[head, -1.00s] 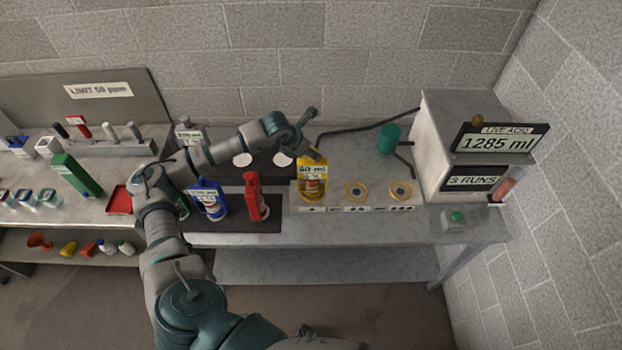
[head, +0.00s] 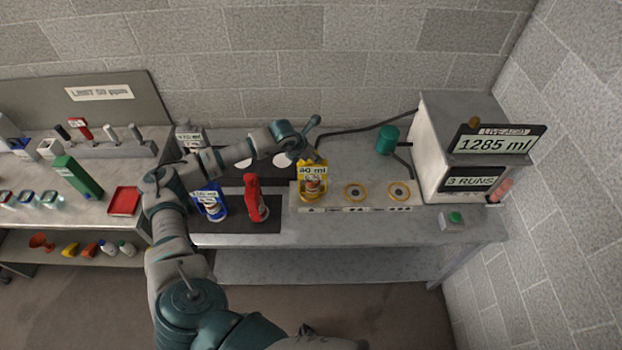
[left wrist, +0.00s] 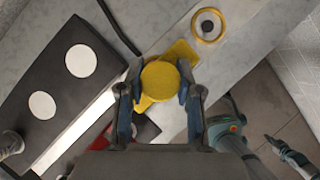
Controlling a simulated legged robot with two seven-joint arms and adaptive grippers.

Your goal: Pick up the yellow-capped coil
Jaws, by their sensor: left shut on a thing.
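The yellow-capped coil (head: 313,188) stands upright at the left end of a pale block on the bench, with a yellow label above it in the head view. My left gripper (head: 311,160) reaches it from above and behind. In the left wrist view the round yellow cap (left wrist: 160,82) sits between the two fingers of my left gripper (left wrist: 158,88), which are shut on it. Whether its base is clear of the block cannot be told.
The pale block (head: 335,209) has two empty yellow-ringed seats (head: 356,192) to the right. A grey box with displays (head: 447,150) and a green cup (head: 387,139) are at right.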

